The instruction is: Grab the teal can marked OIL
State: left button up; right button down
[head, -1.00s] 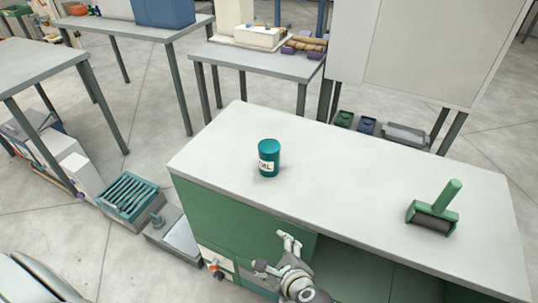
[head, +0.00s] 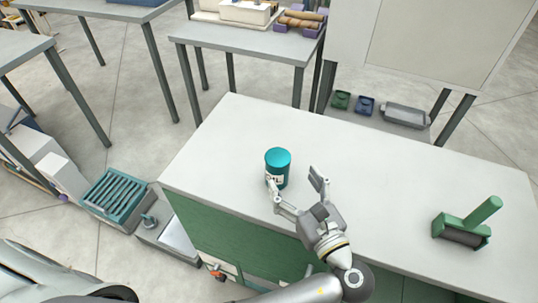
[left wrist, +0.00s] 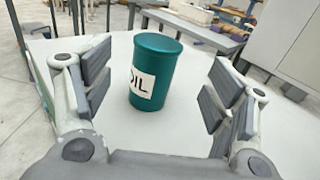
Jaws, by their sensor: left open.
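The teal can (head: 278,164) stands upright on the white top of the green workbench. In the left wrist view the two fingers of my left gripper (left wrist: 162,92) are spread wide with nothing between the pads. My right gripper is not seen.
A green-handled roller (head: 468,228) lies at the right of the workbench top (head: 390,185). The bench is otherwise clear around the can. A teal slotted tray (head: 115,196) sits on the floor at left. A grey table (head: 245,42) stands behind.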

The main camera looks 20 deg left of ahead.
aim_at(278, 156)
pick_arm(q)
jog(key=shift+x, duration=0.8)
jog(key=shift+w+a+r+p, duration=0.3)
jog(key=shift+w+a+p, duration=0.05)
jog(key=shift+w+a, duration=0.35)
jog(key=p+x, duration=0.1)
jog(key=x, duration=0.3)
jog(key=shift+w+a+f, duration=0.1)
jog(key=shift+a, duration=0.15)
jog(key=shift+w+a+f, duration=0.1)
jog(key=shift+w, duration=0.05)
jog(key=c, duration=1.3)
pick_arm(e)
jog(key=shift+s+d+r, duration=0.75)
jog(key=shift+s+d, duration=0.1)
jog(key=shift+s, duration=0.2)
